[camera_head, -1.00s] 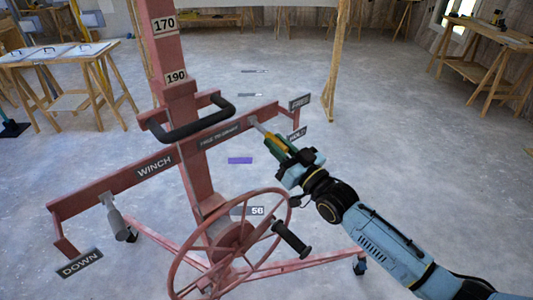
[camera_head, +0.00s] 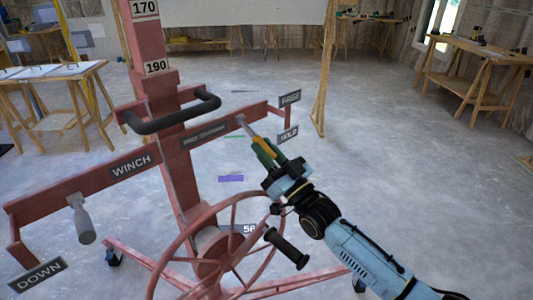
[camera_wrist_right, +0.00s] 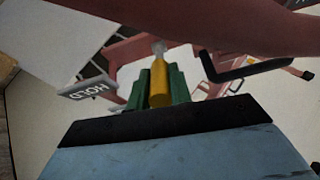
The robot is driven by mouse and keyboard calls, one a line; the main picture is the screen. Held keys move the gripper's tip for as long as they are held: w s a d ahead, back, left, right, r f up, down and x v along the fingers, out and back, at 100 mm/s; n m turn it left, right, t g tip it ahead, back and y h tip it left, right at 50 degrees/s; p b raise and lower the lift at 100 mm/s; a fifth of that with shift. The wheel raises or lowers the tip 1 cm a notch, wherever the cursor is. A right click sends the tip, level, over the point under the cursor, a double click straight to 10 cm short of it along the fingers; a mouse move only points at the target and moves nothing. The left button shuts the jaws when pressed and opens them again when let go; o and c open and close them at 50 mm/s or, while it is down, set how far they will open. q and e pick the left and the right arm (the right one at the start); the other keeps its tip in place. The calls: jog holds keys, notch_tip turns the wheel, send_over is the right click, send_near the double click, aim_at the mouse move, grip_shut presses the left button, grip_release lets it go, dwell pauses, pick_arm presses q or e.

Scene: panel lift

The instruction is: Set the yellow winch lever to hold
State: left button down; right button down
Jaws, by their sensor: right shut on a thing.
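The yellow winch lever (camera_head: 262,145) hangs from the right part of the red crossbar (camera_head: 85,181) on a thin grey shaft, tilted down and right. The HOLD sign (camera_head: 289,137) is just right of it, and the FREE sign (camera_head: 290,97) is higher up. My right gripper (camera_head: 267,153) is shut on the yellow handle. In the right wrist view the yellow lever (camera_wrist_right: 159,82) sits between the green fingers, with the HOLD sign (camera_wrist_right: 88,88) to their left. My left gripper is not in view.
A red handwheel with a black crank handle (camera_head: 287,248) is below and left of my right arm. A grey lever (camera_head: 80,218) hangs at the left by the DOWN sign (camera_head: 37,277). A black bar handle (camera_head: 172,117) juts from the mast.

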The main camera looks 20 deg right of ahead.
jog(key=shift+f, duration=0.1)
jog(key=c, duration=1.3)
grip_release()
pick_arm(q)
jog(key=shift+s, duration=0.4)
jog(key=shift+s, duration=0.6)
pick_arm(e)
jog(key=v, duration=0.7)
jog(key=shift+s+d+f, duration=0.1)
jog(key=shift+s, duration=0.15)
pick_arm(q)
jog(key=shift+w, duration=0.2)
jog(key=shift+p, duration=0.3)
